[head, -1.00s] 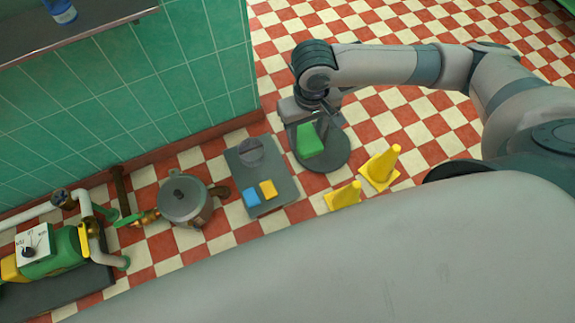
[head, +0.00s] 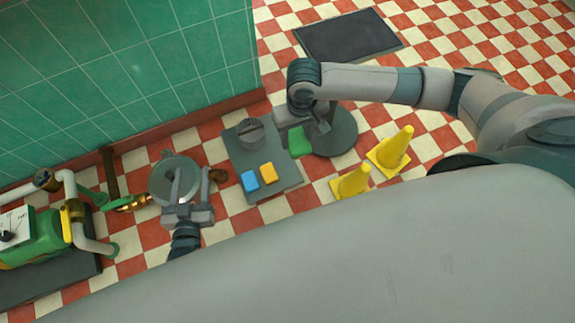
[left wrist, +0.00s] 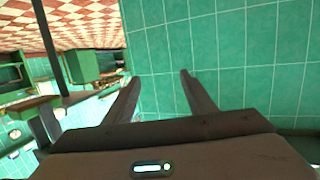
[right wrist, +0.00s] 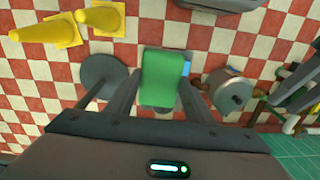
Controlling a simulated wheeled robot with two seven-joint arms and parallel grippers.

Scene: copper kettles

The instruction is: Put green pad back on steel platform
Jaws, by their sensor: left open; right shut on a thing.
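The green pad (head: 299,140) is gripped by my right gripper (right wrist: 163,82), whose fingers lie on either side of it in the right wrist view. In the head view the pad shows between the steel platform's (head: 284,173) right edge and a round dark disc (head: 340,135). Its height above them is unclear, and the gripper partly hides it. My left gripper (head: 189,170) is open and empty, over the grey kettle (head: 163,187) in the head view.
Two yellow cones (head: 395,151) stand on the checkered floor to the right of the disc. Green pipework and a gauge box (head: 40,238) are at the left. A green tiled wall (head: 120,70) rises behind. A dark mat (head: 348,36) lies beyond the disc.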

